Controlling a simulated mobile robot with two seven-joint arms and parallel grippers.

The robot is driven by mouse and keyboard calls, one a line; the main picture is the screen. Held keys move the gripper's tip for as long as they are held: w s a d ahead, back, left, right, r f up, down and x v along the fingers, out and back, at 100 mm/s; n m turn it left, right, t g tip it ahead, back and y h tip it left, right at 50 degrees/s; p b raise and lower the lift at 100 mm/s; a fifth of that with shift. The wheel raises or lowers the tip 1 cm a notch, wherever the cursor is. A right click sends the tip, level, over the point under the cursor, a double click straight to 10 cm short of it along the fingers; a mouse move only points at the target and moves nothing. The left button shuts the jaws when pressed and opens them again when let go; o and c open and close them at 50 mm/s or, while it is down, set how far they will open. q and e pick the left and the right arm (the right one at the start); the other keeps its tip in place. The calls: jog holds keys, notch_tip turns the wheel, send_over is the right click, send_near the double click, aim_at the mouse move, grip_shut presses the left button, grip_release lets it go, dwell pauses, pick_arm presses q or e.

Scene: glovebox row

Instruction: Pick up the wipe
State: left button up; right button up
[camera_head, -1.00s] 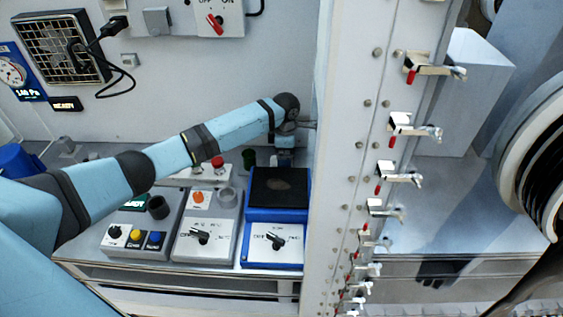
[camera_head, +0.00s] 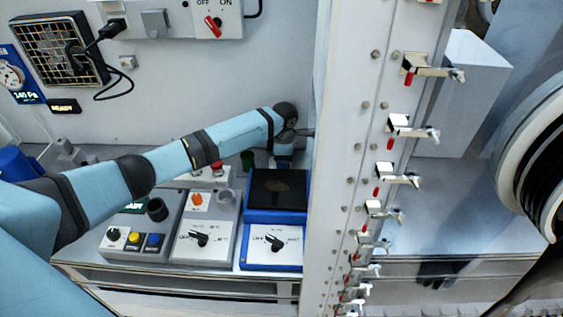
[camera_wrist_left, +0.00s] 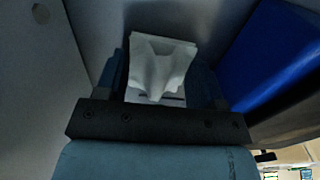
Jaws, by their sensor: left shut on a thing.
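The wipe (camera_wrist_left: 160,62) is a white, folded, crumpled sheet in the left wrist view. It sits between the two blue fingers of my left gripper (camera_wrist_left: 161,80), which is shut on it. In the head view my left gripper (camera_head: 284,160) points down behind the blue unit with the black top, close to the white frame on its right. The wipe cannot be made out in the head view. My right gripper is not in view.
The blue unit (camera_head: 275,216) stands close to the gripper, with two grey control boxes (camera_head: 203,232) to its left. A white frame post (camera_head: 350,150) with several clamps rises on the right. The back wall carries a vent (camera_head: 60,48) and a switch (camera_head: 214,22).

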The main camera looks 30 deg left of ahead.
pick_arm(q)
jog(key=shift+r, duration=0.2)
notch_tip(320, 180, up, 11)
jog(key=s+a+b, duration=0.1)
jog(key=s+a, duration=0.3)
jog(key=a, duration=0.5)
jog(key=s+a+b, duration=0.1)
jog(key=s+a, duration=0.3)
jog(key=a, duration=0.5)
jog(key=shift+s, duration=0.35)
jog(key=o, duration=0.4)
jog(key=shift+c, duration=0.2)
jog(key=c, duration=0.3)
jog(key=shift+d, duration=0.15)
